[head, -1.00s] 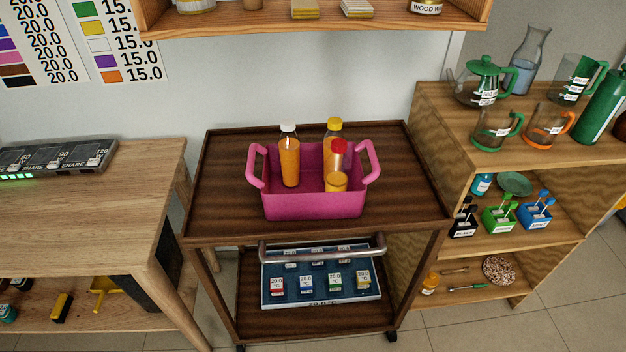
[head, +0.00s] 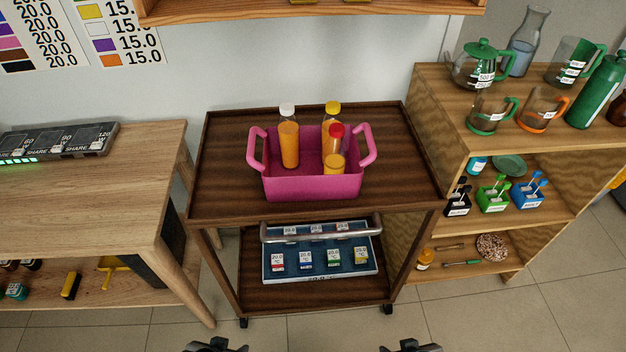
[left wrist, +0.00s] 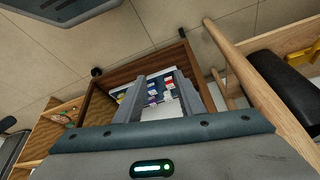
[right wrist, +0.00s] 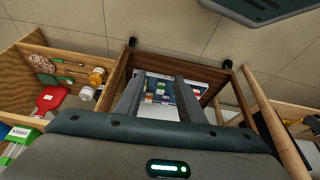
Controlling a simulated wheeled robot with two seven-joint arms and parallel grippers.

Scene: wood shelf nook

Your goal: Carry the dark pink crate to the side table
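The dark pink crate (head: 312,186) stands upright on the top of a dark brown trolley (head: 226,190), its two handles raised at left and right. It holds bottles with white, yellow and red caps and orange contents. My left gripper (head: 215,345) and my right gripper (head: 410,346) show at the bottom edge of the head view, well in front of the trolley and apart from the crate. In the wrist views both have their fingers spread with nothing between them. A light wood table (head: 90,190), which may be the side table, stands at left.
A grey device (head: 60,142) lies at the light table's back; its front top is bare. The trolley has a front bar (head: 320,240) and a lower tray (head: 320,277) of small containers. A wooden shelf unit (head: 430,100) with jugs stands close at right. Floor in front is clear.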

